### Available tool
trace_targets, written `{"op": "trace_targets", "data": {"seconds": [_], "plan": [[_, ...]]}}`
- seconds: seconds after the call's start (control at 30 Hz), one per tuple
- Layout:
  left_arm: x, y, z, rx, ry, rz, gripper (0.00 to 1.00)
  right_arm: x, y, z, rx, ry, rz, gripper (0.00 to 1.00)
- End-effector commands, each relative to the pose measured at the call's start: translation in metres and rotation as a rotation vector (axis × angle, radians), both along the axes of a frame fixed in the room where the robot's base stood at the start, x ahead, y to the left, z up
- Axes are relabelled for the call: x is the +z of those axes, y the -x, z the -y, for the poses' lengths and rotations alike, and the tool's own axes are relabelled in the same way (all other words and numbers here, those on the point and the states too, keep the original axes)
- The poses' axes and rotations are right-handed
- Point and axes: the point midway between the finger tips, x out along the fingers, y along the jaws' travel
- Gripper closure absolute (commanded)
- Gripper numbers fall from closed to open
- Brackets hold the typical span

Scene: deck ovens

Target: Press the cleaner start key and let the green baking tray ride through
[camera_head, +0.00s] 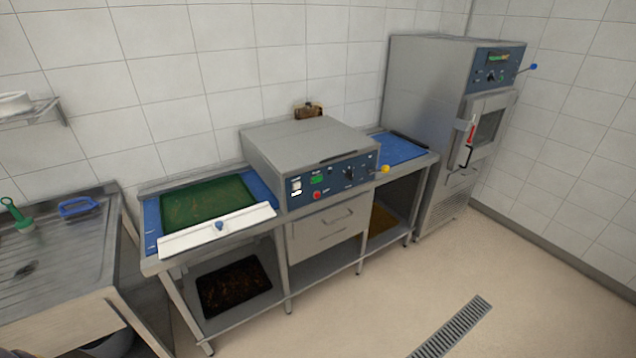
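The green baking tray (207,201) lies flat on the blue infeed belt (262,192) at the left of the tray cleaner. A white bar (180,240) with a blue knob (219,225) runs along the front of that belt. The cleaner (305,146) is a grey box with a blue front panel. Which is the start key I cannot read. Neither gripper is in view.
The blue outfeed belt (398,150) at the right is empty. A dark tray (233,286) lies on the lower shelf. A tall oven (436,80) stands at the right, a steel sink table (60,262) at the left. The floor (400,285) in front is clear.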

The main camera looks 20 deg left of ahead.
Motion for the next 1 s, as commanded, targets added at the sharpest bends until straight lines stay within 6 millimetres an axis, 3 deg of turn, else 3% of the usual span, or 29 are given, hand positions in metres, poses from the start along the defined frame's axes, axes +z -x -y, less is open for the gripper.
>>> {"op": "trace_targets", "data": {"seconds": [0.1,1.0], "plan": [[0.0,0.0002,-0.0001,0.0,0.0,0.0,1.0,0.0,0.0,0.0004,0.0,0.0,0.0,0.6],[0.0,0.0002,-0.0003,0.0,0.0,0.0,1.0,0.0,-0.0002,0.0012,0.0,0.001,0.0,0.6]]}}
